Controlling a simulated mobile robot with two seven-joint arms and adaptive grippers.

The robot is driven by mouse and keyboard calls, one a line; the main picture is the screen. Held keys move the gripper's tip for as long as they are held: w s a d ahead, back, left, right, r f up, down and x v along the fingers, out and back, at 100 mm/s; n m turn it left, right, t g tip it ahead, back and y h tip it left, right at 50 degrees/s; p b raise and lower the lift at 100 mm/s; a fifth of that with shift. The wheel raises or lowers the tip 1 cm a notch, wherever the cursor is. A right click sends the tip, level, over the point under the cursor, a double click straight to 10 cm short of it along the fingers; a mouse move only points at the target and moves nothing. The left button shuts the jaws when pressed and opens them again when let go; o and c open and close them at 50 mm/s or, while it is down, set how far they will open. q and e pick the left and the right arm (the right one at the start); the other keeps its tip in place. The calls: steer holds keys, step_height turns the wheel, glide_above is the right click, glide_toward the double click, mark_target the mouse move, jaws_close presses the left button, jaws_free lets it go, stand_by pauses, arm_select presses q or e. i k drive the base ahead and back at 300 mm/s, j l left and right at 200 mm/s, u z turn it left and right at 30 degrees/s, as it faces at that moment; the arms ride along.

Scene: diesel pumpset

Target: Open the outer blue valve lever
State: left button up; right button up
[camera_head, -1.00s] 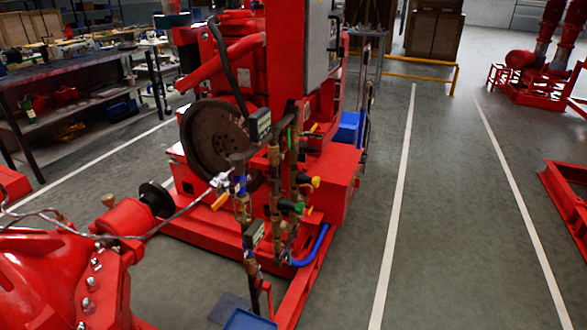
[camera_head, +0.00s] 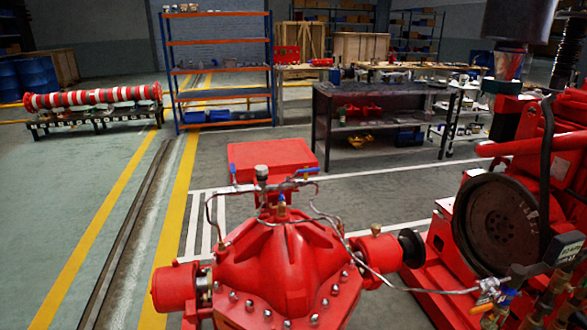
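Small blue handles sit on the thin pipework above the red pump: a left blue handle (camera_head: 233,171), a right blue handle (camera_head: 308,170) and a blue fitting (camera_head: 282,197) between them. Another blue valve part (camera_head: 508,293) shows at the lower right on the brass pipework, next to an orange lever (camera_head: 484,307). I cannot tell which of these is the outer blue valve lever. Neither of my grippers is in view.
The red pump (camera_head: 270,262) fills the lower middle. The red engine with its dark flywheel (camera_head: 497,222) stands at the right, cut by the frame edge. A workbench (camera_head: 385,102) and an orange-and-blue shelf (camera_head: 218,70) stand behind. Open floor (camera_head: 70,215) lies at the left.

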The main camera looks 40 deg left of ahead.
mark_target(233, 170)
steer(key=u, duration=0.85)
